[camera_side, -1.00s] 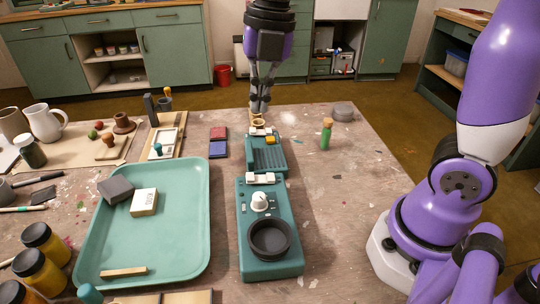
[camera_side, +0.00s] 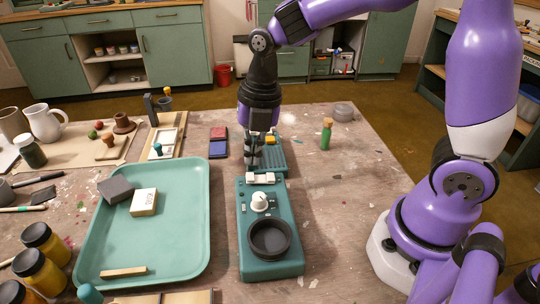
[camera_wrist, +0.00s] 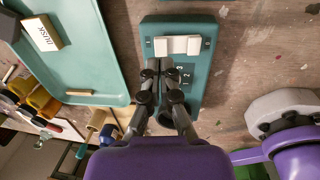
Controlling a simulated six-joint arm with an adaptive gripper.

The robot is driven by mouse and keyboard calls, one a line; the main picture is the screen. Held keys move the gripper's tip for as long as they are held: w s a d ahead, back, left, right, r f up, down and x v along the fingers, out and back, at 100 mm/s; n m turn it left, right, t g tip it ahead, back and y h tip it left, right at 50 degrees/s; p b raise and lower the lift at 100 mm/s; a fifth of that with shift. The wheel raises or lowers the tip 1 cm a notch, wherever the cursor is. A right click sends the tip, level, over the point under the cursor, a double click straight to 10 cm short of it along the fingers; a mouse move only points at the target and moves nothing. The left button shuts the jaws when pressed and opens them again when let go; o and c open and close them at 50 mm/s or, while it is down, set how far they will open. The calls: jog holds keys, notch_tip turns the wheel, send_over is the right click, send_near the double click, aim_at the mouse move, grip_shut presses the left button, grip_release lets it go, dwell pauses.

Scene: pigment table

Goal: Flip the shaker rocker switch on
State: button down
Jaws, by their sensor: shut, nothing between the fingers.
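The teal shaker box (camera_side: 285,218) stands on the table with a black round cup (camera_side: 268,238) and a white knob (camera_side: 259,201) on top. I cannot tell which way each is tilted. My gripper (camera_side: 252,166) is shut and empty, pointing down just beyond the rockers in the side view. In the wrist view its fingertips (camera_wrist: 159,64) appear just below the left rocker; whether they touch is unclear. The fingers hide part of the box top.
A second teal device (camera_side: 272,155) with a ridged top and a yellow button (camera_side: 270,140) stands behind the box, partly behind my gripper. A teal tray (camera_side: 170,235) lies to the left. The table right of the box is clear.

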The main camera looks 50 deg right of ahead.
aim_at(251, 176)
jog(key=shift+w+a+f, duration=0.15)
jog(key=shift+f, duration=1.35)
jog(key=shift+w+a+f+g+h, duration=0.1)
jog(key=shift+f+g+h, duration=0.25)
jog(key=shift+g+h, duration=0.05)
jog(key=shift+r, duration=0.1)
jog(key=shift+s+d+r, duration=0.25)
jog(key=shift+s+d, duration=0.3)
jog(key=shift+r, duration=0.1)
notch_tip(251, 176, up, 14)
jog(key=w+a, duration=0.1)
jog(key=shift+w+a, duration=0.2)
